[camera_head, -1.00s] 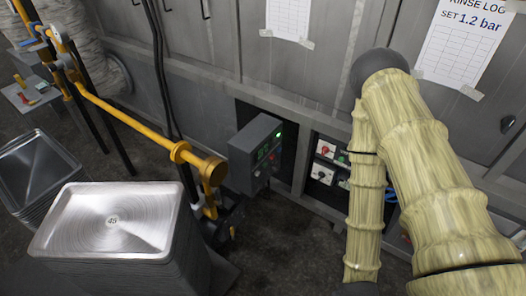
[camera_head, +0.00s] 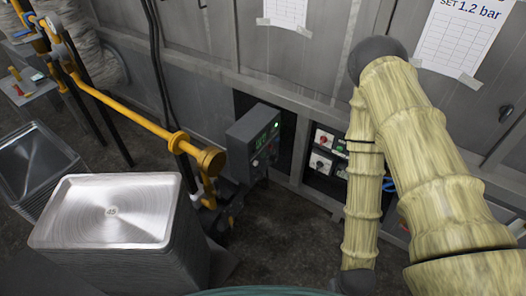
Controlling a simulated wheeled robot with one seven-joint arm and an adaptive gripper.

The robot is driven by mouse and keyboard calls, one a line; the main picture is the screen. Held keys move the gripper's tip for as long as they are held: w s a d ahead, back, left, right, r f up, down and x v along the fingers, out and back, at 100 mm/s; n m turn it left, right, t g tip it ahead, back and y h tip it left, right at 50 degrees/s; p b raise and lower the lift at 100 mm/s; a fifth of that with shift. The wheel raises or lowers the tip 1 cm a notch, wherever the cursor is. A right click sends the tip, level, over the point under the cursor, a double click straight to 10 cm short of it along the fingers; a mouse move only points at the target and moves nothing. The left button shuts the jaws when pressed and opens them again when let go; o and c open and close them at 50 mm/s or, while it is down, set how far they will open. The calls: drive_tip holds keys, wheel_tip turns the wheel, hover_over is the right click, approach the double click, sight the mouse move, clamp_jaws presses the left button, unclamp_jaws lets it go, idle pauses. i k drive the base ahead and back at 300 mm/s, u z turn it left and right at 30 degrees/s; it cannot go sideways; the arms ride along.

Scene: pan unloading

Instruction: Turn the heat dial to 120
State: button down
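A dark grey control box (camera_head: 252,142) stands in the middle of the head view, against the metal cabinets. Its front face is seen at a slant. It has a green-lit display (camera_head: 266,138), a small green light and a small round knob (camera_head: 256,163) below the display. The display's figures are too small to read, and I cannot tell for sure that this knob is the heat dial. My arm, in a pale yellow sleeve, fills the right side. My gripper is not in view.
A stack of metal trays (camera_head: 62,237) marked 45 is at the lower left, with more dark trays (camera_head: 30,158) beyond. A yellow pipe (camera_head: 120,115) runs toward the box. Switch panels (camera_head: 322,150) sit right of the box. Dark floor (camera_head: 280,225) lies open in front.

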sight(274, 158)
drive_tip(key=k, duration=1.25)
drive_tip(key=z, duration=0.55)
drive_tip(key=i, duration=1.4)
drive_tip(key=u, duration=0.85)
drive_tip(key=i, duration=0.4)
drive_tip(key=u, duration=0.25)
